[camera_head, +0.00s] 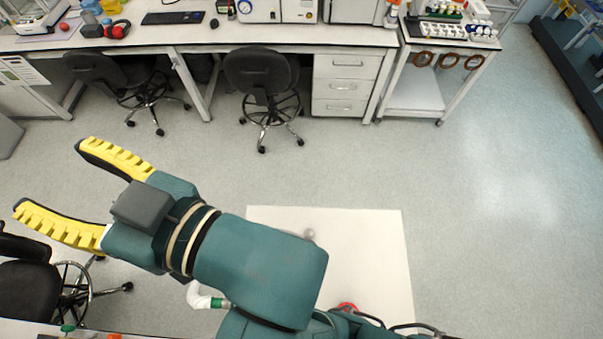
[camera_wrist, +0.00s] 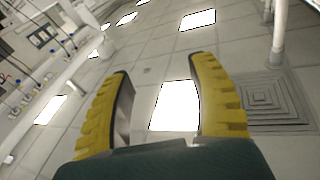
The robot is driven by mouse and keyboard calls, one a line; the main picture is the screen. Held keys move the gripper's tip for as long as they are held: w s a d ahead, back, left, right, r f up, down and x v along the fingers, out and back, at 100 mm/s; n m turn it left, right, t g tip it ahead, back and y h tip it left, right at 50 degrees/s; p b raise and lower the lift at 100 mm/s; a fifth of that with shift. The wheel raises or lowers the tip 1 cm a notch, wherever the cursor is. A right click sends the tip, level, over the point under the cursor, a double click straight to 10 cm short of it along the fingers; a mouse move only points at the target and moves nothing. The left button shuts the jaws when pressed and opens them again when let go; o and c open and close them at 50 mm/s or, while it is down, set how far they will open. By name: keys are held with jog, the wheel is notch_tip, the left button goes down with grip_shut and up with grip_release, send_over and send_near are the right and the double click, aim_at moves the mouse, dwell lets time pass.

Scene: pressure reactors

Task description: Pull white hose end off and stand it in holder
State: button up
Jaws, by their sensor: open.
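My gripper (camera_head: 48,176) is open and empty at the left of the head view, its two yellow ribbed fingers spread wide. It also shows open in the wrist view (camera_wrist: 162,64), with nothing between the fingers. A short white bent piece with a green band (camera_head: 201,297) shows just below my arm in the head view. It may be part of the white hose, but I cannot tell. My gripper is apart from it, up and to its left. I cannot make out the holder in either view.
A long bench (camera_head: 290,38) with equipment runs along the back, with black chairs (camera_head: 262,72) before it. A white cart (camera_head: 415,92) stands at the back right. The floor (camera_head: 480,220) at right is clear. The wrist view faces ceiling tiles with lit panels (camera_wrist: 175,106).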

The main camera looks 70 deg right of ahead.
jog(key=s+d+f+m+g, duration=0.1)
jog(key=d+f+m+g, duration=0.15)
jog(key=f, duration=0.55)
jog(key=s+d+f+m+g, duration=0.2)
jog(key=f+g, duration=0.2)
jog(key=f, duration=0.3)
jog(key=s+d+f+m+g, duration=0.15)
jog(key=f+g, duration=0.25)
jog(key=f, duration=0.4)
jog(key=s+f+m+g, duration=0.2)
jog(key=s+f+g, duration=0.1)
jog(key=s+f, duration=0.1)
jog(key=s+f+m+g+y, duration=0.1)
jog(key=s+f+m+g, duration=0.1)
jog(key=s, duration=0.5)
jog(key=s+f+m+g, duration=0.3)
jog(key=s+f+g, duration=0.1)
jog(key=s+f, duration=0.2)
jog(key=shift+s+d, duration=0.1)
jog(key=shift+s, duration=0.05)
jog(key=shift+f, duration=0.1)
notch_tip(320, 180, down, 9)
jog(key=shift+r+b, duration=0.1)
jog(key=shift+b, duration=0.25)
jog(key=shift+p, duration=0.4)
